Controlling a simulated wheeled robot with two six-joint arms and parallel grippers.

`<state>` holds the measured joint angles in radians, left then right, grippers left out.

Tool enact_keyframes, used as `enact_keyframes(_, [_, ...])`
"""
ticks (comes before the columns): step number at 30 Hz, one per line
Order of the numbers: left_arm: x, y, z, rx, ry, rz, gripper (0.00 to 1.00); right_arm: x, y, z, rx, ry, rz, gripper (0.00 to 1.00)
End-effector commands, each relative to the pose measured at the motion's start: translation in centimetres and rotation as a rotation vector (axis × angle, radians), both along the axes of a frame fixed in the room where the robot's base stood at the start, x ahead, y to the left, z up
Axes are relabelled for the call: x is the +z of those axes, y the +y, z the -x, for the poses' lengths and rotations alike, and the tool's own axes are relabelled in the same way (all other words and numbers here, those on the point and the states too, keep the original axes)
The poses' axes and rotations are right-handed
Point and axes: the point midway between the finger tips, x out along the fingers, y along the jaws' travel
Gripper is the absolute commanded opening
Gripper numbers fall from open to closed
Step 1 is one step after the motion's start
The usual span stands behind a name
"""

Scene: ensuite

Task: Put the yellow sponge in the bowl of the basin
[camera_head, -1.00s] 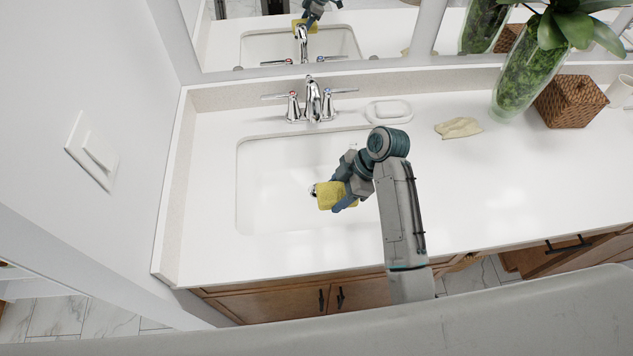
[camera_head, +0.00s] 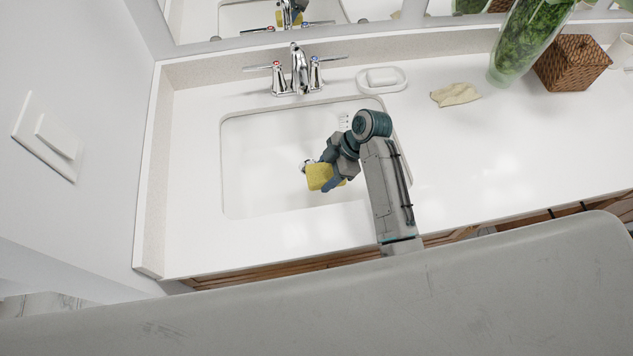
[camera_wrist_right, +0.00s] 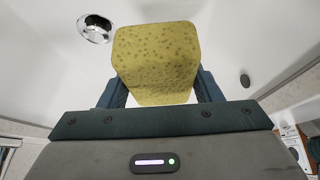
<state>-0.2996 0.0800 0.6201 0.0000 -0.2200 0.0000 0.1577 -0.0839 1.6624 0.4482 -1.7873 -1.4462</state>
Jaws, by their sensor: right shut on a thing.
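The yellow sponge (camera_head: 319,177) is held between the fingers of my right gripper (camera_head: 327,178), over the white basin bowl (camera_head: 265,180). In the right wrist view the sponge (camera_wrist_right: 157,62) fills the space between the dark fingers of the gripper (camera_wrist_right: 160,92), which is shut on it. The basin's drain (camera_wrist_right: 95,28) shows to the left of the sponge there, with white bowl surface around. How high the sponge is above the bowl floor I cannot tell. My left gripper is not in view.
A chrome faucet (camera_head: 299,72) with two handles stands behind the bowl. A soap dish (camera_head: 382,79), a crumpled cloth (camera_head: 455,95), a glass vase (camera_head: 525,45) and a woven box (camera_head: 572,63) are on the counter to the right. A wall with a switch (camera_head: 50,140) is at left.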

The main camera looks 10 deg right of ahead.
Motion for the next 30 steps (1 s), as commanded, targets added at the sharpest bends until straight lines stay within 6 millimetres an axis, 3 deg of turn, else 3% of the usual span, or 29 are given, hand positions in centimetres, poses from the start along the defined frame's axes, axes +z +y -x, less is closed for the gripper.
enact_keyframes(6, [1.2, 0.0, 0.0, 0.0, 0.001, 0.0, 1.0, -3.6, 0.0, 0.2, 0.0, 0.004, 0.001, 0.33])
enact_keyframes(18, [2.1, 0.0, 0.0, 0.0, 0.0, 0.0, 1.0, -8.3, 0.0, 0.1, 0.0, 0.002, 0.001, 0.33])
enact_keyframes(29, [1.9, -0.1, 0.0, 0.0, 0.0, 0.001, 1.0, -8.8, 0.0, 0.1, 0.001, 0.001, 0.001, 0.33])
enact_keyframes(30, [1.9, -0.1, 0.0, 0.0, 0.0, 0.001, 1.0, -8.9, 0.0, 0.1, 0.001, 0.001, 0.001, 0.6])
